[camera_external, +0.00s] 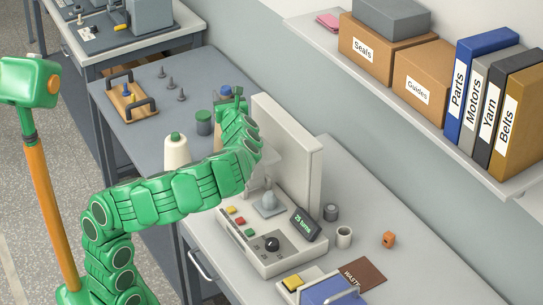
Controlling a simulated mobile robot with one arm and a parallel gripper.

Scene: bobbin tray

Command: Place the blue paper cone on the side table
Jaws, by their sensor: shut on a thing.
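My gripper (238,97) is at the far end of my green arm, over the right part of the grey table at the back. It is shut on the blue paper cone (225,91), whose blue top shows beside the fingers. My wrist hides most of the cone, and I cannot tell whether its bottom touches the table. The grey side table (140,143) stands at the back left of the machine bench.
A white cone with a green top (176,152) and a dark jar with a green lid (204,123) stand close left of my gripper. A wooden tray with handles (130,108) and several small grey pegs (170,83) are further left. A pale upright panel (287,140) rises at right.

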